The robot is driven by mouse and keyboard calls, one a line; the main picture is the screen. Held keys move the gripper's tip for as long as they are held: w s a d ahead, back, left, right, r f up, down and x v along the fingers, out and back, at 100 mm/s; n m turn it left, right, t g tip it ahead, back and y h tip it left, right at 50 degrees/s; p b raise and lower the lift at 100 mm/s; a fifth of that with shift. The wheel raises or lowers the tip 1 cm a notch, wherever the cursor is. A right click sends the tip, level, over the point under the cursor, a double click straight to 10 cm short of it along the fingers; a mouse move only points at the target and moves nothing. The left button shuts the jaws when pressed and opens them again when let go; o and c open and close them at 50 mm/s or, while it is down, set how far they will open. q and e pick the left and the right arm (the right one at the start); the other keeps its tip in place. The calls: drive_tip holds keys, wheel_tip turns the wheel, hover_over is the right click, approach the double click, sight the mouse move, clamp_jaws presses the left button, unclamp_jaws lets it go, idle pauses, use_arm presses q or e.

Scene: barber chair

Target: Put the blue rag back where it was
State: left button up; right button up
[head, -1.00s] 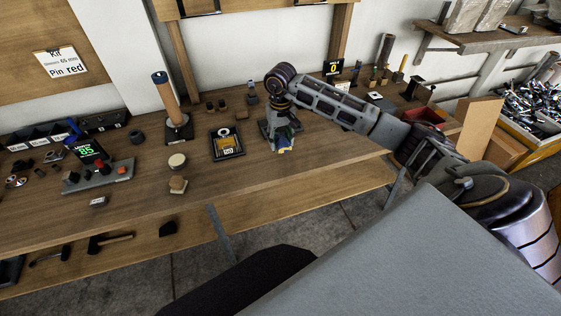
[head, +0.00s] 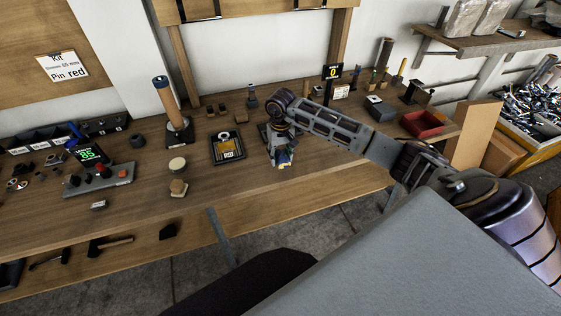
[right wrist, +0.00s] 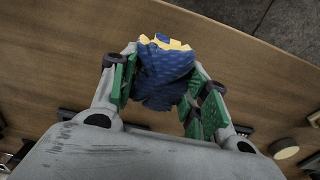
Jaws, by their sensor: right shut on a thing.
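The blue rag (right wrist: 165,72), a crumpled dark blue cloth with a yellow part, is between the green-padded fingers of my right gripper (right wrist: 168,90) in the right wrist view. The gripper is shut on it. In the head view my right gripper (head: 281,157) points down over the front part of the wooden workbench (head: 230,185), with a bit of blue and yellow showing at its tips. I cannot tell how high the rag is above the bench top. My left gripper is not in view.
A red bin (head: 422,124) is at right. The bench's front middle is clear.

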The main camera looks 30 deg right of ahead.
wheel_tip(320, 180, down, 3)
drive_tip(key=shift+r, duration=0.15)
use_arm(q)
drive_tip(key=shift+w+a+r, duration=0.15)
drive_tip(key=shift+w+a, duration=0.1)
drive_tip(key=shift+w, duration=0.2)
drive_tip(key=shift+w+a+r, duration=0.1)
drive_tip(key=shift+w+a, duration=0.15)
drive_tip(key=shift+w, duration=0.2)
use_arm(e)
drive_tip(key=shift+f, duration=0.35)
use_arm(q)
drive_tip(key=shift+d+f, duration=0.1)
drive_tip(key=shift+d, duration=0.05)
use_arm(e)
drive_tip(key=shift+f, duration=0.15)
drive_tip(key=o, duration=0.5)
drive_tip(key=shift+c, duration=0.2)
drive_tip(key=o, duration=0.4)
drive_tip(key=shift+o, duration=0.2)
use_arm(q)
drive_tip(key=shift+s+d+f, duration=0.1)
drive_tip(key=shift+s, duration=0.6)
